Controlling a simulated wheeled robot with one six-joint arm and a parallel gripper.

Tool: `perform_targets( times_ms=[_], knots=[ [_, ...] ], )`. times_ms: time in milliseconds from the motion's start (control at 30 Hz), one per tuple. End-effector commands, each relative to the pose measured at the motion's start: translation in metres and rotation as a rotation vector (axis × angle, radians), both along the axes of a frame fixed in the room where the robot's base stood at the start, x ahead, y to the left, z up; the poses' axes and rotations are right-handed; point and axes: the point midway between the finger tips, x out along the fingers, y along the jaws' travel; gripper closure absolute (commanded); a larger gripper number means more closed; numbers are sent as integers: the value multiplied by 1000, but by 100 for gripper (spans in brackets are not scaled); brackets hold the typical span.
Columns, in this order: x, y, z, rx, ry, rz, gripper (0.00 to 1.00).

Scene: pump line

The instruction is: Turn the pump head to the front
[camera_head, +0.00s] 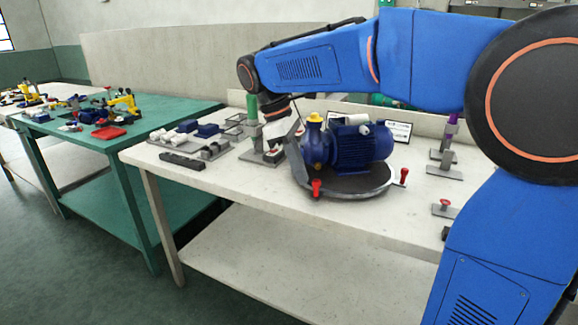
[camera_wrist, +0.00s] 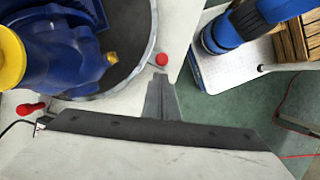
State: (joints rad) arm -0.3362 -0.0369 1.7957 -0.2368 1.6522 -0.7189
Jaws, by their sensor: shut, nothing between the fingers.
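The blue pump (camera_head: 352,148) stands on a dark round turntable (camera_head: 345,186) on the pale bench. Its yellow-capped head end is at the left of the motor in the head view; the yellow cap (camera_wrist: 10,58) is at the left edge of the wrist view. Red knobs stand at the turntable's front (camera_head: 316,187) and right (camera_head: 404,175). My gripper (camera_wrist: 160,75) is shut and empty, its fingertips close to a red knob (camera_wrist: 162,59) beside the disc's rim. I cannot tell whether they touch. A second red knob (camera_wrist: 30,108) is at the left. The fingertips are unclear in the head view.
A green post (camera_head: 252,108) on a grey stand is left of the pump. Grey and blue parts (camera_head: 195,140) lie on the bench's left. Grey fixtures (camera_head: 445,170) are at the right. The bench's front strip looks clear. A green table (camera_head: 75,118) with small parts stands further left.

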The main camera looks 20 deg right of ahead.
Motion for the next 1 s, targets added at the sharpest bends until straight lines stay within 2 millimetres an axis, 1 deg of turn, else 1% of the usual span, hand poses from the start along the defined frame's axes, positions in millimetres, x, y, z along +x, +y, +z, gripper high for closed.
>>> perform_targets(
  times_ms=[167, 667, 867, 1000],
  knots=[
    [-3, -5, 0, 0, -1, 1, 100],
    [-6, -7, 0, 0, 0, 13, 100],
    [-13, -12, 0, -1, -2, 60, 100],
    [-22, -19, 0, 1, -1, 116, 100]
  ],
)
